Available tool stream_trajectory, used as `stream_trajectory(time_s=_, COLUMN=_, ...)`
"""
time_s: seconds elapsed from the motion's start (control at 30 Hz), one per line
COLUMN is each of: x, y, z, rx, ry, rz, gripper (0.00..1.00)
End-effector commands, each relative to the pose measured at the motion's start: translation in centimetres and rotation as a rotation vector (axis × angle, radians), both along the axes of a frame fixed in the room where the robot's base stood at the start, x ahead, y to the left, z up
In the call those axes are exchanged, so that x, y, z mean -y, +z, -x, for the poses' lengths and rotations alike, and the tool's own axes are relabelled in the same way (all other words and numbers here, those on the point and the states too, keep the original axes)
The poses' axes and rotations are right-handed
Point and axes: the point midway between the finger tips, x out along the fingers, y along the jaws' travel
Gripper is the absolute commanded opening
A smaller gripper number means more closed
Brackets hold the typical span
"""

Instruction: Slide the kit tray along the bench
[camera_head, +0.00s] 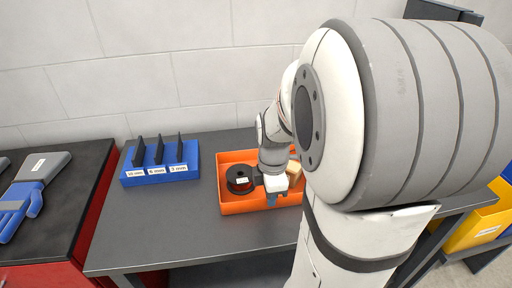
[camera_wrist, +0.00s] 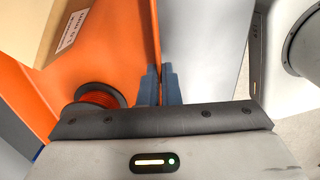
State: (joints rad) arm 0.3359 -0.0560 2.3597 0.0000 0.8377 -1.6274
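The orange kit tray (camera_head: 232,207) sits on the grey bench, with its right part hidden behind my arm. It holds a black spool (camera_head: 239,179) and a tan box (camera_head: 294,170). In the wrist view the spool (camera_wrist: 101,95) shows an orange-red core, and the labelled box (camera_wrist: 62,28) is at the upper left. My gripper (camera_head: 277,198) is at the tray's front wall. In the wrist view its blue fingers (camera_wrist: 160,84) are close together, one on each side of the thin orange wall, and appear shut on it.
A blue rack (camera_head: 160,172) with upright black plates and size labels stands on the bench left of the tray. The grey bench top (camera_head: 160,225) is bare in front of the rack. A black-topped red cabinet with a blue glove (camera_head: 22,200) is at far left. Yellow bins (camera_head: 478,228) stand at right.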

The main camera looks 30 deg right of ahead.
Motion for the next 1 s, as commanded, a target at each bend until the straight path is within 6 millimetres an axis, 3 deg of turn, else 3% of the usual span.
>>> stream_trajectory(time_s=1.0, x=-1.7, y=0.1, z=5.8, rx=0.001, ry=0.001, rz=0.0, gripper=0.0)
